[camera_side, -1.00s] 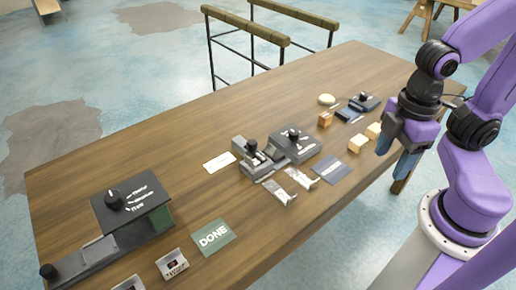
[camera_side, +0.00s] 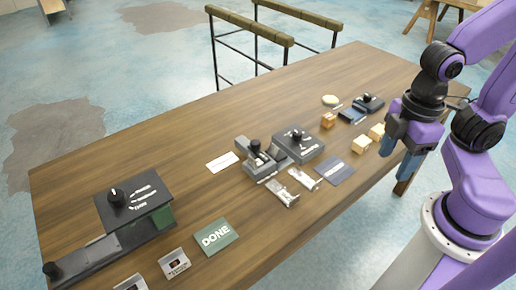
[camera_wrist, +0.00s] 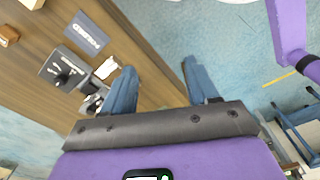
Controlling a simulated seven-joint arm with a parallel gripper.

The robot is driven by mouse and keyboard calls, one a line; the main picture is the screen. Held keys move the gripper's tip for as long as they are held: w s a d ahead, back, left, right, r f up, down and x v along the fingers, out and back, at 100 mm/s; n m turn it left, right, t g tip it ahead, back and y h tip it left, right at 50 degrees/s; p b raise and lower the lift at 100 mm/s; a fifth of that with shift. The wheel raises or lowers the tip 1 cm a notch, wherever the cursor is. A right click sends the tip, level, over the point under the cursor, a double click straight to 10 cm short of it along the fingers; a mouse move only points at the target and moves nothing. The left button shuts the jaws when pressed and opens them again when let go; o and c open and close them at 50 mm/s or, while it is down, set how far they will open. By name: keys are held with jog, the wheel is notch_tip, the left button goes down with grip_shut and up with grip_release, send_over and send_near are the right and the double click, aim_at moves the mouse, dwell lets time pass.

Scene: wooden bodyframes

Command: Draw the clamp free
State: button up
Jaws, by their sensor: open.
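A grey clamp-like fixture with a black knob (camera_side: 262,158) sits at the middle of the table, against a dark box with a dial (camera_side: 299,143). Two small silver bracket-like pieces (camera_side: 283,193) lie in front of it; I cannot tell for sure which part is the clamp. My gripper (camera_side: 397,154) is open and empty, above the table's right front edge, well to the right of the fixture. In the wrist view my open gripper (camera_wrist: 160,70) has nothing between its blue fingers. The dial box (camera_wrist: 63,70) shows there at the left, with silver parts partly behind a finger.
Light wooden blocks (camera_side: 361,144) lie close to my gripper. A dark blue labelled card (camera_side: 335,171) lies beside the brackets. A green DONE card (camera_side: 215,237) and a longer dial unit (camera_side: 132,196) are at the left. The table (camera_side: 215,130) is clear toward the back.

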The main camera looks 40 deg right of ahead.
jog(key=w+a+r, duration=0.2)
jog(key=w+a, duration=0.2)
jog(key=w, duration=0.2)
jog(key=m, duration=0.4)
send_over(256, 142)
jog(key=f, duration=0.2)
notch_tip(256, 142, down, 17)
jog(key=shift+r, duration=0.1)
